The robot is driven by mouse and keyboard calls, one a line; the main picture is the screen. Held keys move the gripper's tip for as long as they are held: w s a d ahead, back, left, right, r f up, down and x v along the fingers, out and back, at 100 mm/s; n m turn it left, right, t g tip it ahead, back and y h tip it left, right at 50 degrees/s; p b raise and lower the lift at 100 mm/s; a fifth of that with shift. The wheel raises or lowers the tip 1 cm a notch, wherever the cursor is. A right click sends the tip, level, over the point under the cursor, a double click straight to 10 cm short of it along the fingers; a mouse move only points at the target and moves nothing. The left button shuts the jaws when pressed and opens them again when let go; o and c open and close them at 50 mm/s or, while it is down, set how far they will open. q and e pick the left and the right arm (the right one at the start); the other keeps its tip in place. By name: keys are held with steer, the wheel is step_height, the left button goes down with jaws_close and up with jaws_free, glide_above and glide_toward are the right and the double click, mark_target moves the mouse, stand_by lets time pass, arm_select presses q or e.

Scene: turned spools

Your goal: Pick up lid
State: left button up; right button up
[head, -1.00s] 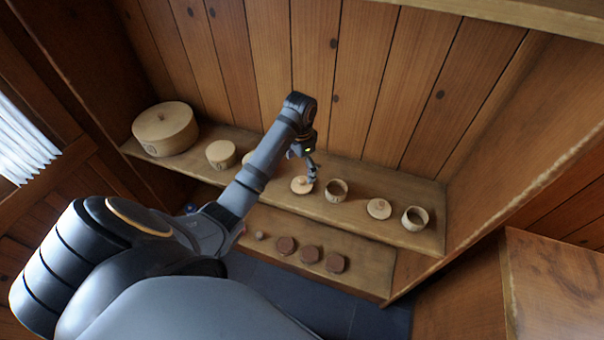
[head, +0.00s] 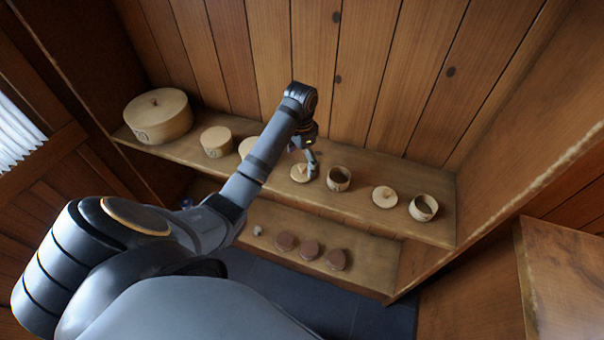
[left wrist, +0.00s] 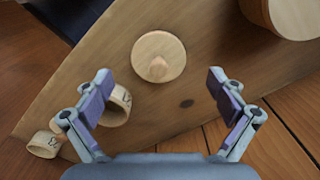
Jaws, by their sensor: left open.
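A round pale wooden lid (head: 300,174) with a small knob lies flat on the upper shelf. My left gripper (head: 311,164) is over the shelf close beside this lid, and partly overlaps it in the head view. In the left wrist view, the lid (left wrist: 158,50) lies ahead of my open left gripper (left wrist: 159,80), its knob roughly centred between the fingertips. Nothing is between the fingers. My right gripper is in neither view.
The open cups (head: 338,179) and (head: 423,208) stand right of the first lid; the nearer cup (left wrist: 118,107) is partly behind a finger in the wrist view. Round boxes (head: 158,118) and (head: 217,142) stand left. Dark round pieces (head: 309,250) lie on the lower shelf (head: 375,270).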

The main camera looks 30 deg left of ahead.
mark_target(302, 166)
arm_select(q)
step_height(302, 166, down, 4)
steer(key=shift+d+r, duration=0.1)
steer(key=shift+r, duration=0.15)
steer(key=c, duration=1)
steer(key=shift+r, duration=0.1)
